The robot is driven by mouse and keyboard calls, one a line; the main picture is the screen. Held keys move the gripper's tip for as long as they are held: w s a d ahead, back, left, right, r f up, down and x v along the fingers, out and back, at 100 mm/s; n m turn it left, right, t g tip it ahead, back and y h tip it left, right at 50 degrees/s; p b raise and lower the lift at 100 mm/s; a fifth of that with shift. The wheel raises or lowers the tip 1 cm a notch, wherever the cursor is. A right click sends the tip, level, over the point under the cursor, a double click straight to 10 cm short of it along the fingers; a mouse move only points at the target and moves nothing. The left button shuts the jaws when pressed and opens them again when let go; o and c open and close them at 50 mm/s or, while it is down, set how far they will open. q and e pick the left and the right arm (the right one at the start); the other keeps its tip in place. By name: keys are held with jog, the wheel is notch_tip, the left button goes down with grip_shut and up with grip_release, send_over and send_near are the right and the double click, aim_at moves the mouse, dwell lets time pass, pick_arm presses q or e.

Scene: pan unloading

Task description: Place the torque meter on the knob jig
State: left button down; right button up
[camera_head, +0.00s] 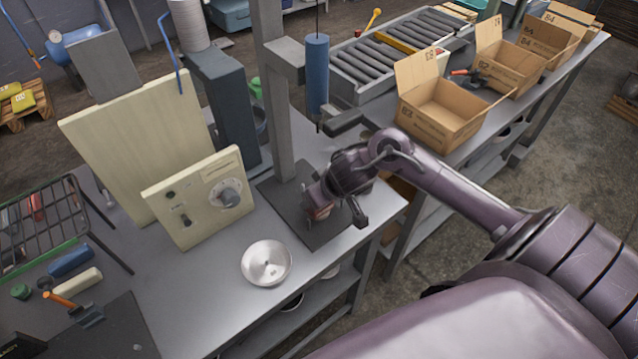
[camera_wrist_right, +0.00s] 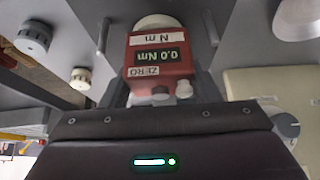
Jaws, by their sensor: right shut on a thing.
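The torque meter (camera_wrist_right: 158,62) is a small red box with a display reading 0.0 Nm, upside down in the right wrist view. A pale round part shows at its far end. My right gripper (camera_wrist_right: 160,88) is shut on it, one finger on each side. In the head view the right gripper (camera_head: 337,210) is above the dark base plate at the foot of the grey post, mostly hiding the meter (camera_head: 318,211). The cream panel (camera_head: 205,205) with a round dial, possibly the knob jig, stands to its left. My left gripper is not in view.
A metal bowl (camera_head: 266,263) sits on the grey bench, left of the gripper. The grey post (camera_head: 281,110) rises close behind it, with a blue cylinder (camera_head: 316,75) hanging nearby. Cardboard boxes (camera_head: 443,112) line the right bench. Two round knobs (camera_wrist_right: 33,37) show in the wrist view.

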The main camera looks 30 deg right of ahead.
jog(key=o, duration=1.1)
jog(key=shift+f, duration=0.1)
jog(key=shift+o, duration=0.2)
jog(key=shift+s+r, duration=0.1)
jog(key=shift+r, duration=0.35)
jog(key=p+v, duration=0.3)
jog(key=v, duration=0.8)
jog(key=shift+s, duration=0.15)
jog(key=shift+r, duration=0.1)
